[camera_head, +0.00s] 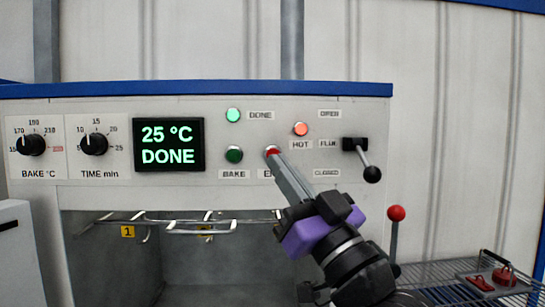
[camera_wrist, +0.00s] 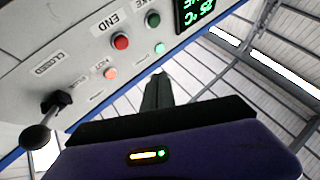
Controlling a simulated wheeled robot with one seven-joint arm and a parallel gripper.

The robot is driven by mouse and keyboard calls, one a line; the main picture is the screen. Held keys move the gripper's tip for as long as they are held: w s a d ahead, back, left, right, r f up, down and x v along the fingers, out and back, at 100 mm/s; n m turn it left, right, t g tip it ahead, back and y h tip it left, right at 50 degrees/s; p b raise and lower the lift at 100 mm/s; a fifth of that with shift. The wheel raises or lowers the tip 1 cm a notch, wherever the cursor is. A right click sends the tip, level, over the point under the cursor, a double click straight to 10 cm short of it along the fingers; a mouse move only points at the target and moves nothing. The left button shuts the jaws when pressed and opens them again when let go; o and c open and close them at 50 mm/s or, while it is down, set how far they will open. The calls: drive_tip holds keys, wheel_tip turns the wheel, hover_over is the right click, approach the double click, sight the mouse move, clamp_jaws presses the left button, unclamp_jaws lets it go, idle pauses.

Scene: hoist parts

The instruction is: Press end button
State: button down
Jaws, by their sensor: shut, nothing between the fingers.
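The red end button (camera_head: 272,151) is on the white control panel, right of the green bake button (camera_head: 234,155), with its label partly hidden by my fingers. My gripper (camera_head: 279,160) is shut and empty, and its fingertips overlap the button's lower edge in the head view. In the wrist view, the red end button (camera_wrist: 120,41) shows under the word END. My fingertips (camera_wrist: 158,76) appear apart from it there, to its lower right. Whether they touch the panel I cannot tell. The display (camera_head: 169,144) reads 25 °C DONE.
The done lamp (camera_head: 233,115) is lit green and the hot lamp (camera_head: 300,129) is lit red. A black lever (camera_head: 366,161) sticks out at right, above a red-knobbed handle (camera_head: 396,214). A wire rack (camera_head: 205,222) hangs below the panel. Red parts (camera_head: 503,276) lie on the right shelf.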

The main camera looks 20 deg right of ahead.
drive_tip(key=w+d+b, duration=0.2)
drive_tip(key=w, duration=0.5)
drive_tip(key=shift+w+d+b, duration=0.3)
drive_tip(key=shift+w, duration=0.05)
drive_tip(key=shift+w, duration=0.1)
idle(1.8)
drive_tip(key=shift+w+d+b, duration=0.15)
drive_tip(key=shift+w+b, duration=0.15)
drive_tip(key=shift+w+d, duration=0.1)
drive_tip(key=shift+w, duration=0.3)
idle(0.7)
idle(0.3)
drive_tip(key=shift+s+a, duration=0.25)
drive_tip(key=shift+s, duration=0.6)
drive_tip(key=shift+s+a+p, duration=0.2)
drive_tip(key=shift+s+a, duration=0.05)
drive_tip(key=shift+s, duration=0.55)
drive_tip(key=shift+s+a+p, duration=0.15)
drive_tip(key=shift+s+a, duration=0.1)
drive_tip(key=shift+s, duration=0.5)
drive_tip(key=shift+s+a+p, duration=0.2)
drive_tip(key=shift+s+a, duration=0.05)
drive_tip(key=shift+s, duration=0.55)
